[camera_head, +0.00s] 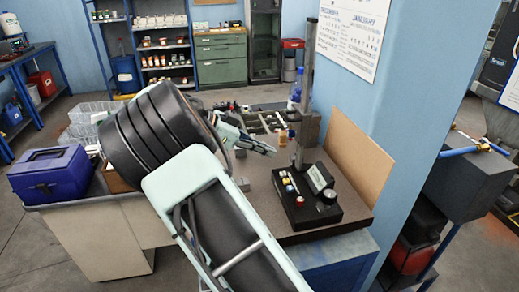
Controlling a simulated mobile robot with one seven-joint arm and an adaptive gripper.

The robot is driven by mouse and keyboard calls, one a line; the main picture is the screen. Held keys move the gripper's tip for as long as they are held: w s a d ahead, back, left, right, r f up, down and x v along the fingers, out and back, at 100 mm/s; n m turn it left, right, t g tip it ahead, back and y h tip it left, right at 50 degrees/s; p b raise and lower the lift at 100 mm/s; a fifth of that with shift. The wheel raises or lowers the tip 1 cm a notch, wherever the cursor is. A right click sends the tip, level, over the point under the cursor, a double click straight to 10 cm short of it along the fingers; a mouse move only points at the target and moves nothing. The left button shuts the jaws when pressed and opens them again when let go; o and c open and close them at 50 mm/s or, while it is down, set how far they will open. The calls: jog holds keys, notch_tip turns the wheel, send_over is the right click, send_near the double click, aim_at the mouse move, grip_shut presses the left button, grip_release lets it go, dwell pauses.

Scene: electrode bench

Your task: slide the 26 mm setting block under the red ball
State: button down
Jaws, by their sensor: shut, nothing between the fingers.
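My gripper (268,150) is shut and empty above the bench (262,196), left of a tall dark column (304,105). The column rises behind a black instrument base (312,208) with a tilted display (319,178) and several small coloured parts on it. A small red spot (299,200) shows on the base; I cannot tell whether it is the red ball. A small grey block (243,184) lies on the bench beside my arm, apart from the gripper. I cannot read its size or tell whether it is the 26 mm setting block. My arm hides much of the bench.
A dark compartment tray (263,122) and a small tan block (283,137) are behind the gripper. A blue bottle (295,92) stands at the back. A brown board (357,160) leans at the right. A blue case (50,174) and clear bins (92,112) occupy the left.

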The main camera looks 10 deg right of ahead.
jog(key=p, duration=0.1)
send_over(290, 163)
jog(key=shift+s+r, duration=0.1)
jog(key=shift+r, duration=0.05)
jog(key=shift+f+p, duration=0.4)
jog(key=shift+p, duration=0.25)
jog(key=shift+f+b, duration=0.55)
jog(key=shift+b, duration=0.25)
jog(key=shift+a, duration=0.15)
jog(key=shift+f, duration=0.15)
